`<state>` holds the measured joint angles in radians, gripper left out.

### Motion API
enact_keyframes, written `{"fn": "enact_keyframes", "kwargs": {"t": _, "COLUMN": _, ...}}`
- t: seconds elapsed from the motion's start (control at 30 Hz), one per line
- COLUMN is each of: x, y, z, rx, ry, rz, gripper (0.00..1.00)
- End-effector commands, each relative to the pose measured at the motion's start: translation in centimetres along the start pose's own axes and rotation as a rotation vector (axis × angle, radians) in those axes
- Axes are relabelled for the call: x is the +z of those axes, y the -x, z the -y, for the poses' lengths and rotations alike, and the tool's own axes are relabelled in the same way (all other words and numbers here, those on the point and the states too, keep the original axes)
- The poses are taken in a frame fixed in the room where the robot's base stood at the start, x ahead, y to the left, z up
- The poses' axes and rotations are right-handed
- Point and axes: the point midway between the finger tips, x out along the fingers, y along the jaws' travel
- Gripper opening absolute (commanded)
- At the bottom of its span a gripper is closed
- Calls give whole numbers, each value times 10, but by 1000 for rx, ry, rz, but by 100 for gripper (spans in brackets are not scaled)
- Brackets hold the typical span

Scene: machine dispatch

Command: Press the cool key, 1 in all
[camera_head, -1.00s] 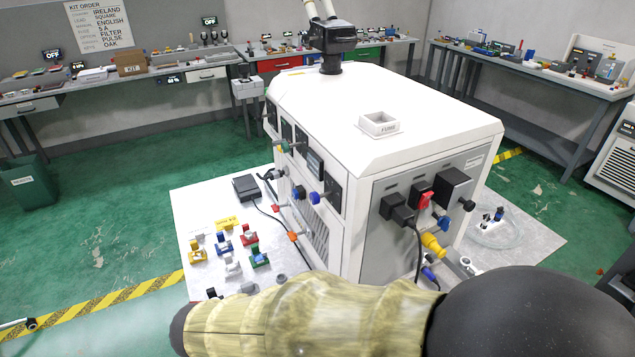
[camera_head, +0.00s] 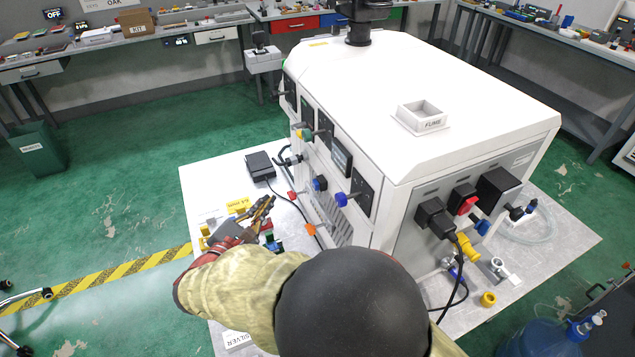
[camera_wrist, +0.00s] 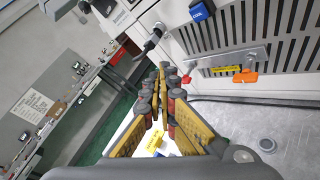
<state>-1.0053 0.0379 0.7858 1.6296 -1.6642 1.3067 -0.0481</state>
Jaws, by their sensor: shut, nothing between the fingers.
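The white machine (camera_head: 480,85) stands on a pale base board. Its left face carries dark panels, a small display (camera_head: 341,157) and several knobs, among them a blue one (camera_head: 342,200). I cannot read a cool key on any of them. My gripper (camera_head: 268,203) is shut and empty, left of that face and apart from it, above the board. In the wrist view the gripper's fingers (camera_wrist: 168,75) point toward the lower part of the machine. Slotted vents (camera_wrist: 270,30), an orange handle (camera_wrist: 245,76) and a blue part (camera_wrist: 199,11) show there.
Coloured valve parts beside a yellow tag (camera_head: 238,204) lie on the board (camera_head: 215,185), partly hidden by my arm. A black box (camera_head: 260,165) with a cable lies behind them. Plugs and cables (camera_head: 436,217) stick out of the machine's right face. Green floor is open at left.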

Motion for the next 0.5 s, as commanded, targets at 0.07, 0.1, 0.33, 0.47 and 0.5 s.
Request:
{"fn": "enact_keyframes", "kwargs": {"t": 0.07, "x": 1, "y": 0, "z": 0, "rx": -2, "ry": 1, "rz": 5, "gripper": 0}}
{"fn": "enact_keyframes", "kwargs": {"t": 0.1, "x": 1, "y": 0, "z": 1, "rx": -2, "ry": 2, "rz": 4, "gripper": 0}}
{"fn": "enact_keyframes", "kwargs": {"t": 0.33, "x": 2, "y": 0, "z": 1, "rx": -4, "ry": 1, "rz": 4, "gripper": 0}}
{"fn": "enact_keyframes", "kwargs": {"t": 0.47, "x": 5, "y": -4, "z": 4, "rx": -5, "ry": 1, "rz": 5, "gripper": 0}}
{"fn": "enact_keyframes", "kwargs": {"t": 0.5, "x": 7, "y": -6, "z": 6, "rx": -5, "ry": 1, "rz": 5, "gripper": 0}}
